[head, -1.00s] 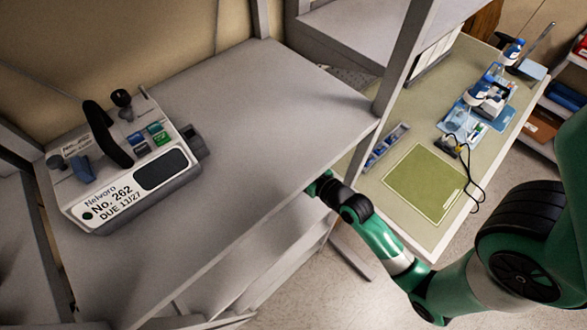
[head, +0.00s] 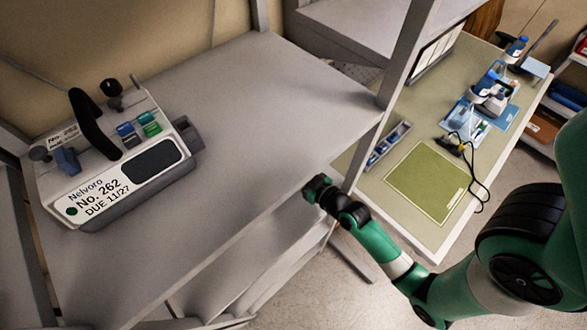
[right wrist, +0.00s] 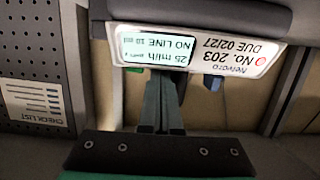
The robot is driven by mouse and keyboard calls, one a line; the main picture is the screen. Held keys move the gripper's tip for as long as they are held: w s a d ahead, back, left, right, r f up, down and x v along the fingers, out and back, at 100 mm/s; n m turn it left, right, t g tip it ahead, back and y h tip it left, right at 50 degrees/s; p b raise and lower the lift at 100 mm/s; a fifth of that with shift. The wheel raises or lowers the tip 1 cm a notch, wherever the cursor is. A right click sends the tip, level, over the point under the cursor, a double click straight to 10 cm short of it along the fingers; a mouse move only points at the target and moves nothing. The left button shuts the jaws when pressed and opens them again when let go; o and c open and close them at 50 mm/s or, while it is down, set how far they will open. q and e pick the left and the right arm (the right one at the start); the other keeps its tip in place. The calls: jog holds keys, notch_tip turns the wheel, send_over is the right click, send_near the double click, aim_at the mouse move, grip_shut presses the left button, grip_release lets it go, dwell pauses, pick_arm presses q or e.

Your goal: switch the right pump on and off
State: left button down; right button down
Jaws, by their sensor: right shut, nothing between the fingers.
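A white and grey pump labelled Nelvoro No. 262 (head: 112,178) sits on the shelf top at the left of the head view. Its screen (head: 152,160) is dark, and coloured buttons (head: 138,129) lie behind the screen. In the right wrist view another pump, No. 203 (right wrist: 222,60), appears upside down. Its screen (right wrist: 155,48) is lit and reads 25 ml/h and NO LINE. My right gripper (right wrist: 166,84) is shut and empty, its tips overlapping the screen's edge in the picture; I cannot tell whether they touch. My left gripper is out of view.
The grey shelf (head: 240,110) is bare right of pump 262. A shelf post (head: 372,140) stands close to my right arm. A check list sheet (right wrist: 35,103) hangs on a perforated panel. A side table (head: 430,235) with a green mat stands at the right.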

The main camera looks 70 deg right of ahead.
jog(key=shift+s+a+f, duration=0.1)
jog(key=shift+f, duration=0.3)
notch_tip(320, 180, up, 6)
jog(key=p, duration=0.5)
jog(key=shift+f, duration=0.15)
jog(key=b+v, duration=0.2)
jog(key=v, duration=0.7)
jog(key=shift+s+a+f+b, duration=0.2)
jog(key=shift+s+b, duration=0.1)
jog(key=shift+b, duration=0.1)
jog(key=shift+d, duration=0.1)
